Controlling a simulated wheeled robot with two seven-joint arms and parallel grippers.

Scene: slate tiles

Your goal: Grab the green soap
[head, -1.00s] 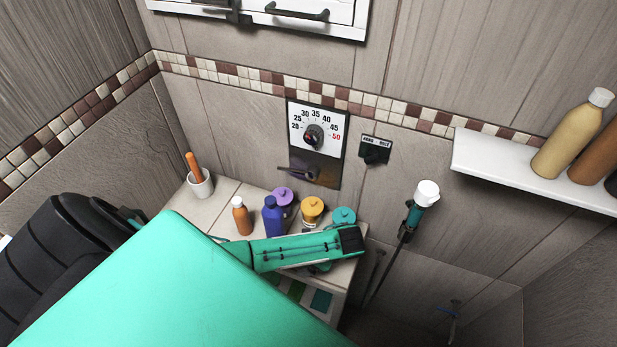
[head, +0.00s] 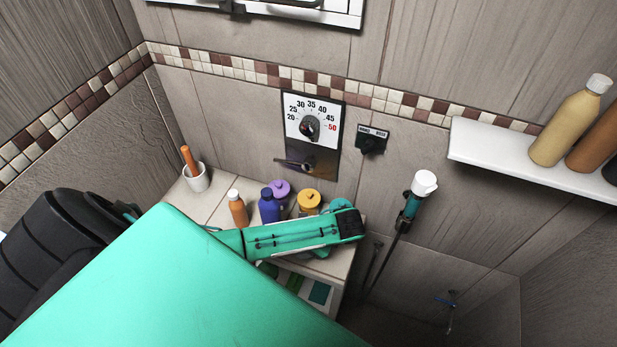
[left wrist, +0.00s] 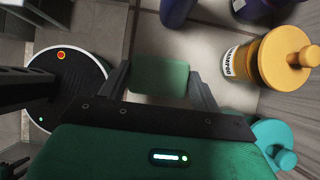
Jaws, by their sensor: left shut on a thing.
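A green soap block (left wrist: 160,76) sits between the two fingers of my left gripper (left wrist: 160,88) in the left wrist view. The fingers touch it on both sides, and the gripper is shut on it. Pale tiles show beneath the soap; I cannot tell how far above them it is. In the head view my left arm reaches across the tiled ledge, and its fingers and the held soap are hidden under it. My right gripper is not in view.
On the ledge (head: 222,214) stand an orange bottle (head: 238,208), a blue bottle (head: 269,206), a purple jar (head: 280,190), a yellow jar (left wrist: 262,62) and a teal jar (left wrist: 277,140). A white cup (head: 197,178) is left. Coloured blocks (head: 319,292) lie below. A shower handset (head: 417,195) hangs right.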

